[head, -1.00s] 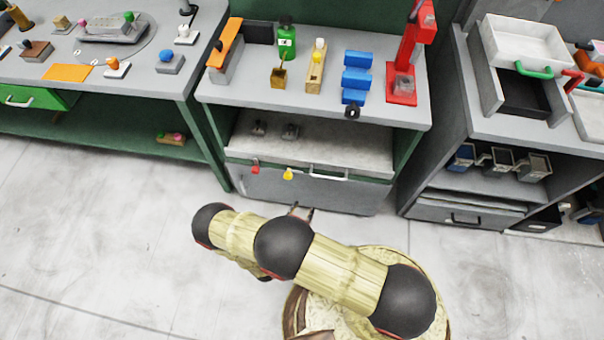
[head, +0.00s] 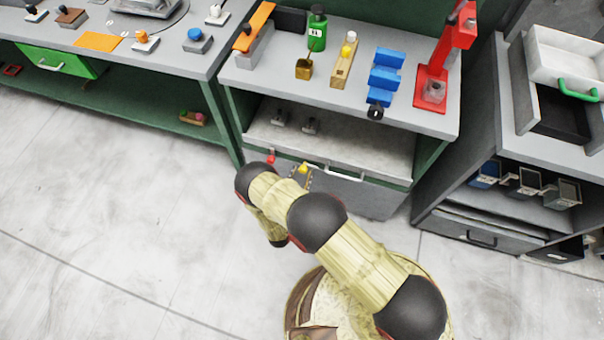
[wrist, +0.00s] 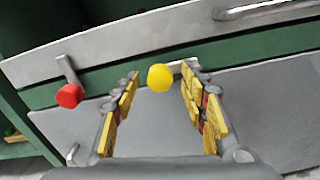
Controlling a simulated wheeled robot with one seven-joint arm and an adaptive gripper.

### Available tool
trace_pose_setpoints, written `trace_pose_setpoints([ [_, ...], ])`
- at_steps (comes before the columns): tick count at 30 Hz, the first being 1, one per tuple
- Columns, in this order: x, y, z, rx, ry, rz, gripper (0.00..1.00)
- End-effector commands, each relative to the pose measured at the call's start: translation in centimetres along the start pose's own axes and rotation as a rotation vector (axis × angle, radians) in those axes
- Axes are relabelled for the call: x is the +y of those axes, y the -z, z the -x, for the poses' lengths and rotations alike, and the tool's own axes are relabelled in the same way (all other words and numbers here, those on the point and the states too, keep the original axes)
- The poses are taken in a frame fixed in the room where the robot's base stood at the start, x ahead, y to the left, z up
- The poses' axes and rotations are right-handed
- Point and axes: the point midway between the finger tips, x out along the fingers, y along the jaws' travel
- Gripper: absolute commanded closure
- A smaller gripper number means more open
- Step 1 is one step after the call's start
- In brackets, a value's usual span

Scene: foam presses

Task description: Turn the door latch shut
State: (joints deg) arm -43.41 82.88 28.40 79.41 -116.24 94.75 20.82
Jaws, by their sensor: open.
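A yellow knob (wrist: 161,78) on a short pale lever is on the front of the middle bench, and it also shows in the head view (head: 303,168). A red knob (wrist: 69,96) on a grey lever is to its left, and it also shows in the head view (head: 270,157). My gripper (wrist: 160,72) is open, with one finger on each side of the yellow knob in the wrist view. I cannot tell whether either finger touches it. The grey door panel (wrist: 245,118) is below the knobs. My arm partly covers this area in the head view.
A white bar handle (head: 333,171) is just right of the yellow knob. The bench top (head: 265,83) holds a red press (head: 430,88), blue blocks (head: 384,78) and a green bottle (head: 317,32). A grey cabinet (head: 470,205) stands to the right. The floor at left is clear.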

Motion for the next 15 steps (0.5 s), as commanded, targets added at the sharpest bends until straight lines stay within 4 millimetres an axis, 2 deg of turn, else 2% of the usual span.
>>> trace_pose_setpoints([
  [4,-0.02,0.01,-0.93,0.000,0.000,-0.001,0.56],
  [12,0.01,-0.07,-1.06,0.000,0.000,0.000,0.56],
  [15,0.01,-0.06,-1.05,0.000,0.000,0.000,0.62],
])
